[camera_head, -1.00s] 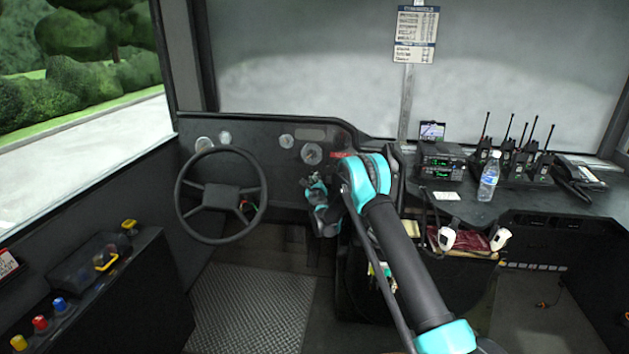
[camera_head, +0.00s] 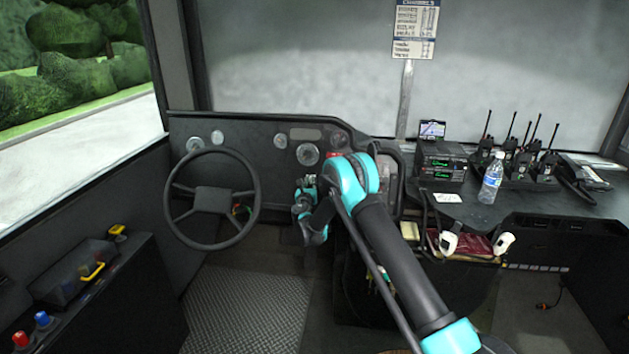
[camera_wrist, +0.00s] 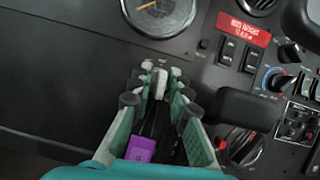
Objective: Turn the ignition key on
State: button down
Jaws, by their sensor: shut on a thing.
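The ignition key (camera_wrist: 158,83) is a small pale grey piece at the dashboard panel, seen in the wrist view between my fingertips. My gripper (camera_wrist: 156,78) is shut on it, with a green and grey finger on each side. Its exact turn angle is hard to tell, as the fingers hide part of it. In the head view my gripper (camera_head: 310,181) is at the dashboard (camera_head: 255,150), right of the steering wheel (camera_head: 211,200); the key is too small to make out there. A purple piece (camera_wrist: 140,149) shows between the finger bases.
A round gauge (camera_wrist: 160,14) sits above the key. A red display (camera_wrist: 243,29), switches and a dark knob or lever (camera_wrist: 245,107) lie to the right, close to my fingers. Radios (camera_head: 520,163) and a water bottle (camera_head: 490,178) stand on the right counter.

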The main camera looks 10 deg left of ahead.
jog(key=m+h, duration=0.1)
jog(key=m, duration=0.2)
jog(key=m+h, duration=0.2)
jog(key=m, duration=0.1)
jog(key=shift+m+g+h, duration=0.6)
jog(key=shift+m+h, duration=0.3)
jog(key=shift+m, duration=1.6)
jog(key=c, duration=1.7)
grip_release()
jog(key=v, duration=1.2)
jog(key=shift+a, duration=0.1)
